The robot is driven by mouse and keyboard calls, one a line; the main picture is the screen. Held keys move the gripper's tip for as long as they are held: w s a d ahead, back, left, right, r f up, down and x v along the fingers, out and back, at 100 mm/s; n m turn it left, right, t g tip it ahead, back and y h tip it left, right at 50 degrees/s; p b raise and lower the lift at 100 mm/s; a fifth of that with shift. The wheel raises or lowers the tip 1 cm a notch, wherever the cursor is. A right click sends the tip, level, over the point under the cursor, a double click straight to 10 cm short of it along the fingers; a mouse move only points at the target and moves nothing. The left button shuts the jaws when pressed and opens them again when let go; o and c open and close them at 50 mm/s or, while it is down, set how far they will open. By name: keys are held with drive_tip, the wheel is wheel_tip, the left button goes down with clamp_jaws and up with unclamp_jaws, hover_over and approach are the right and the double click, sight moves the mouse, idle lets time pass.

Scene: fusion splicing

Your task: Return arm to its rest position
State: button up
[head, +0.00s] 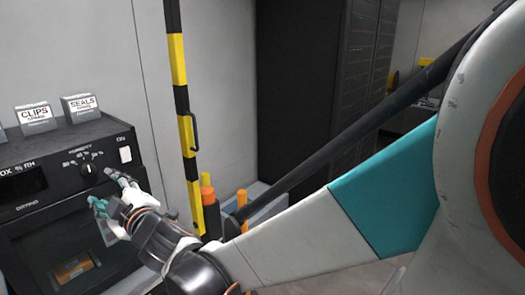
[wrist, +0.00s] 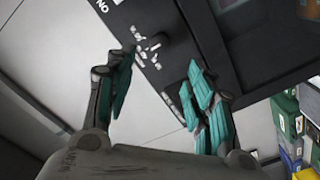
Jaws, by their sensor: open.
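My gripper (head: 103,190) is in front of the black cabinet at the left of the head view. Its teal-padded fingers are spread. In the wrist view my gripper (wrist: 158,78) is open with nothing between the fingers. The round humidity knob (head: 90,170) is just above and left of the fingers in the head view. The knob (wrist: 155,42) also shows beyond the fingertips in the wrist view, and no finger appears to be on it. My arm reaches across the head view from the right. No rest position is marked in view.
The black cabinet (head: 60,155) has a white switch (head: 125,155). Boxes marked CLIPS (head: 37,117) and SEALS (head: 81,107) stand on it. A yellow-black striped post (head: 178,60) stands right of it. A dark rack (head: 300,90) is behind. Coloured boxes (wrist: 290,125) are at the wrist view's right.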

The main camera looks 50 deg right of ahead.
drive_tip(key=s+f+m+g+b, duration=0.1)
drive_tip(key=s+f+m+g, duration=0.3)
drive_tip(key=s+f, duration=0.3)
drive_tip(key=s+f+m+g+b, duration=0.1)
drive_tip(key=s+f+m+g, duration=0.4)
drive_tip(key=s, duration=0.9)
wheel_tip(320, 180, down, 2)
drive_tip(key=shift+s+f+g+b, duration=0.15)
drive_tip(key=shift+s+g+b, duration=0.25)
drive_tip(key=shift+g, duration=0.6)
drive_tip(key=shift+w, duration=0.1)
